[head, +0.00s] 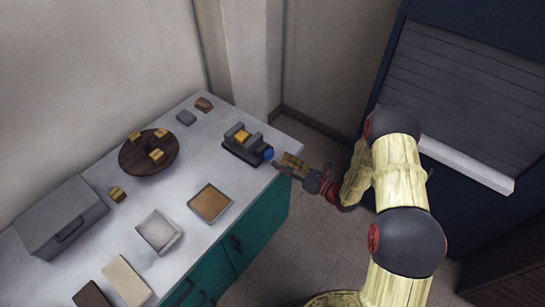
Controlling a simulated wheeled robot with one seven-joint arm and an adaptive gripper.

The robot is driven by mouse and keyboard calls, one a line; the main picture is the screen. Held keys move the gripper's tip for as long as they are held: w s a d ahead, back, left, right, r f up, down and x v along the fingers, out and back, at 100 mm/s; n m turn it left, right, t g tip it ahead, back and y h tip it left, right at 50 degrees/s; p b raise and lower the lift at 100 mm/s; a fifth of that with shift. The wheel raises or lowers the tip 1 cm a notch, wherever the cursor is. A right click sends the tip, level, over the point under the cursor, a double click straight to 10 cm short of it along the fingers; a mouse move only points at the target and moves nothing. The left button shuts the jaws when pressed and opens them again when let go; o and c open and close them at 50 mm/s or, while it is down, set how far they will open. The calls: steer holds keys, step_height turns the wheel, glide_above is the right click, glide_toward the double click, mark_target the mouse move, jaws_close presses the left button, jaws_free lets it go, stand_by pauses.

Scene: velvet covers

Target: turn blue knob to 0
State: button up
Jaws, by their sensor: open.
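The blue knob (268,154) is a small round piece on the right side of a dark grey device (241,151) with a yellow part on top. The device stands near the right end of the white counter (179,193). My gripper (284,163) is open, just to the right of the knob and close to it, by the counter's edge. I cannot tell whether the fingers touch the knob. The knob's marks and its setting are too small to read.
A round brown board (134,155) with yellow blocks, a grey lidded box (60,216), a white tray (158,226) and a brown square (201,207) sit on the counter. A teal cabinet (262,219) is below. Open floor lies right of it.

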mark_target(272, 155)
steer(key=shift+b+x, duration=0.4)
steer(key=shift+x, duration=2.3)
steer(key=shift+c, duration=1.4)
steer(key=c, duration=0.8)
steer(key=shift+c, duration=0.4)
